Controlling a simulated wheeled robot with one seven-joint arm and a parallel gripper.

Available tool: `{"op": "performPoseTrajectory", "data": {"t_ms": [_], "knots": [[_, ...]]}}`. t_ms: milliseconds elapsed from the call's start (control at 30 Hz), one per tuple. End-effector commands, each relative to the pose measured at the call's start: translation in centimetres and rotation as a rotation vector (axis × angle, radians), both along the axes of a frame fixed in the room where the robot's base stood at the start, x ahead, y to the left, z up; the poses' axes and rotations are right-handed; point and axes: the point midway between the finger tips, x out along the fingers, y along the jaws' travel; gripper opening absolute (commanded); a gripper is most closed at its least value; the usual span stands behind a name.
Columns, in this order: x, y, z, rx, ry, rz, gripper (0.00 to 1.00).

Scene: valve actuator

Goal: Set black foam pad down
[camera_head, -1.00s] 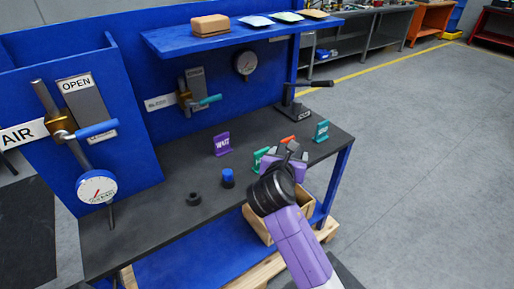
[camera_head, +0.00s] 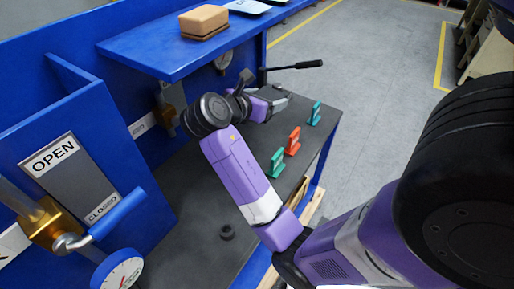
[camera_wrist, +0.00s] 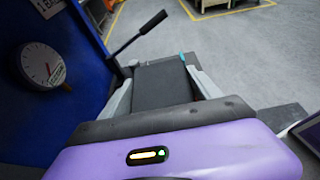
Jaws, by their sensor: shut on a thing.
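My gripper (camera_head: 272,98) is above the back right part of the dark bench top, in front of the blue back panel. In the wrist view my gripper (camera_wrist: 162,88) has its two grey fingers on either side of a dark grey slab, which looks like the black foam pad (camera_wrist: 160,86). The fingers are shut on it and it is off to the front of the purple palm. In the head view the pad is too small and dark to make out clearly between the fingers.
A blue shelf (camera_head: 165,55) carries a tan block (camera_head: 204,20). A black-handled lever (camera_head: 295,66) stands behind my gripper. Teal (camera_head: 276,163) and orange (camera_head: 293,141) tags stand on the bench. A gauge shows at left (camera_wrist: 42,64).

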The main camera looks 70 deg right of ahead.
Motion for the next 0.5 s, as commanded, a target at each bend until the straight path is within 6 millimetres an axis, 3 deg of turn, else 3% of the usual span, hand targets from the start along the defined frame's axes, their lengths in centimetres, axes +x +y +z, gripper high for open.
{"op": "performPoseTrajectory", "data": {"t_ms": [167,500], "knots": [[-0.3,0.0,-2.4,0.003,0.008,-0.01,0.33],[-0.3,0.0,-10.8,0.003,0.007,-0.008,0.33]]}}
